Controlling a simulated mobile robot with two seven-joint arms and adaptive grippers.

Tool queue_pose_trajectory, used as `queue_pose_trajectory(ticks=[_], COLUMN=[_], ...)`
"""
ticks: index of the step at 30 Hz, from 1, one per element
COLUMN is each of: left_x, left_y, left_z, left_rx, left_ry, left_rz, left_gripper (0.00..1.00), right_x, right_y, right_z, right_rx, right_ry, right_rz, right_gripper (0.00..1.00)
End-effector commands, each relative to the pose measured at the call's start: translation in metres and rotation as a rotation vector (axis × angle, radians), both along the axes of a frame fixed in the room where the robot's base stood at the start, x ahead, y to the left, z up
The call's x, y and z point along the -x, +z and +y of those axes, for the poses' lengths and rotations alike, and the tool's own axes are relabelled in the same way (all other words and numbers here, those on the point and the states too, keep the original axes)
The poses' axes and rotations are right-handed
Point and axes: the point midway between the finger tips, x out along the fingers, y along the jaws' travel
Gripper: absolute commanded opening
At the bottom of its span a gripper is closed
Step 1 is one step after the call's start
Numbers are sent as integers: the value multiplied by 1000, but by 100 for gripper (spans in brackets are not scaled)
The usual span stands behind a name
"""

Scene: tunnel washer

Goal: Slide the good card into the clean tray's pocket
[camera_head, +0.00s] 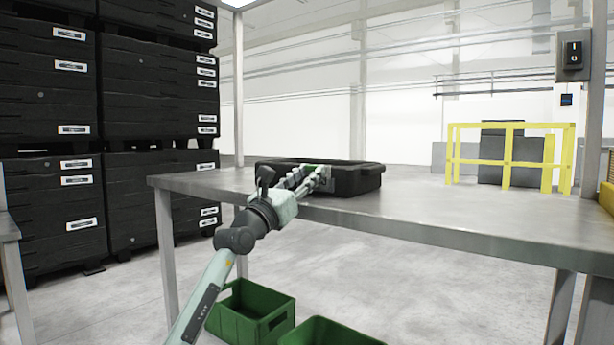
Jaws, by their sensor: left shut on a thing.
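A black tray (362,182) stands on the grey metal table near its left part. My left gripper (315,178) reaches in from the lower left to the tray's near wall and is shut on a small pale and green card (325,173). The card is upright against the tray's front side. The fingers hide part of it, and I cannot tell whether it is inside the pocket or just in front of it. The pocket itself is not clearly visible. My right gripper is not in view.
The table (450,215) is bare to the right of the tray. Green crates (250,312) stand on the floor below. Stacked black containers (160,90) fill the left. A yellow rail (508,127) stands behind the table, and a switch box (574,52) hangs at the upper right.

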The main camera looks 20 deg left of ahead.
Motion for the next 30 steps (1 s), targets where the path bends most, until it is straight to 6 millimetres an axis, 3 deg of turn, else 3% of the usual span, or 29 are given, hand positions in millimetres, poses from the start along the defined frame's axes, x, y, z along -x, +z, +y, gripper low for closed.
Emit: queue_pose_trajectory(ticks=[1, 2, 7, 19, 30], left_x=[0, 0, 0, 7, 72], left_y=[0, 0, 0, -4, -33], left_z=[0, 0, 0, 2, 23], left_rx=[0, 0, 0, -1, 0], left_ry=[0, 0, 0, 0, 1], left_rz=[0, 0, 0, 2, 2], left_gripper=[14, 34, 54, 54, 54], right_x=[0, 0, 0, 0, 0], right_y=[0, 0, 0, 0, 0], right_z=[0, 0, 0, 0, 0], right_rx=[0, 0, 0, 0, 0], right_ry=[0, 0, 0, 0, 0], right_rz=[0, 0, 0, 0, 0], right_gripper=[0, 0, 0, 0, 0])
